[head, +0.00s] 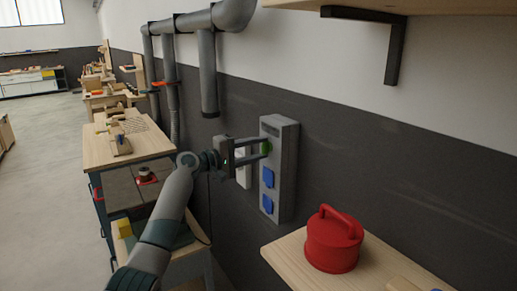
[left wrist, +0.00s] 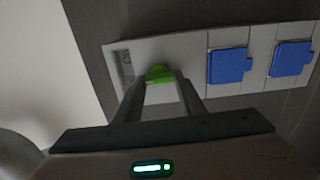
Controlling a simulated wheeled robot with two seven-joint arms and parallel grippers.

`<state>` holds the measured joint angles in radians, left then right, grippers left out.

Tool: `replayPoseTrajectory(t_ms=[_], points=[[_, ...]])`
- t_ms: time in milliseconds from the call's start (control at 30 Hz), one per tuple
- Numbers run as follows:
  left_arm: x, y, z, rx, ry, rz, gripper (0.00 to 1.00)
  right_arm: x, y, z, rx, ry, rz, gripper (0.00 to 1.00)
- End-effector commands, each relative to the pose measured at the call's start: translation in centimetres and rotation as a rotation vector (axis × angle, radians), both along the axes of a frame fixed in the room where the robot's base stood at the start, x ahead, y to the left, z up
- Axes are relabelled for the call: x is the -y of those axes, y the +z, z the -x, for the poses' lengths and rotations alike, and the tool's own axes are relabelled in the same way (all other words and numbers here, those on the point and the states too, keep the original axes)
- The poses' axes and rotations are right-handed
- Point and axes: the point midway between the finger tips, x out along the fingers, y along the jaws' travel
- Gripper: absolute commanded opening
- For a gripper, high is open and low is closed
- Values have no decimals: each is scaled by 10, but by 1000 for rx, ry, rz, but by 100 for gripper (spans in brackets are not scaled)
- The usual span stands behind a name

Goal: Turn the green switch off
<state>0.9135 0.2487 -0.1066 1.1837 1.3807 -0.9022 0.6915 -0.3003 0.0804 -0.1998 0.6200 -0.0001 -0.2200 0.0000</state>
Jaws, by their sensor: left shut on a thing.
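The green switch (head: 266,147) sits near the top of a grey wall box (head: 286,172), above two blue covers. In the left wrist view the green switch (left wrist: 158,73) shows between the tips of my left gripper (left wrist: 160,80). My left gripper (head: 265,149) reaches the box from the left in the head view, and its fingers are shut on the switch. The fingertips hide parts of the switch's sides. My right gripper is in neither view.
Blue covers (head: 267,177) are on the box below the switch. A red lidded container (head: 333,240) stands on a wooden surface at the lower right. A shelf bracket (head: 394,52) hangs above right. Grey pipes (head: 207,70) run down the wall. A wooden workbench (head: 128,148) stands left.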

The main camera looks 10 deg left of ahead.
Motion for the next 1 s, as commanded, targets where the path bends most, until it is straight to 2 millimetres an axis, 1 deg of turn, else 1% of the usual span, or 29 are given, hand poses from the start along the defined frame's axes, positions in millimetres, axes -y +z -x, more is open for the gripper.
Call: replayPoseTrajectory(t_ms=[167,200,267,667,867,1000], points=[[-1,2,-1,2,3,3,14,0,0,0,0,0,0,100],[-1,2,-1,2,3,3,41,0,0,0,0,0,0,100],[-1,2,-1,1,3,3,55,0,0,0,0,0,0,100],[-2,0,1,1,1,1,55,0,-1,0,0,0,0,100],[-12,-2,11,2,1,-1,55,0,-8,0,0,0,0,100],[-26,-3,25,3,2,-1,55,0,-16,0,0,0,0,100]])
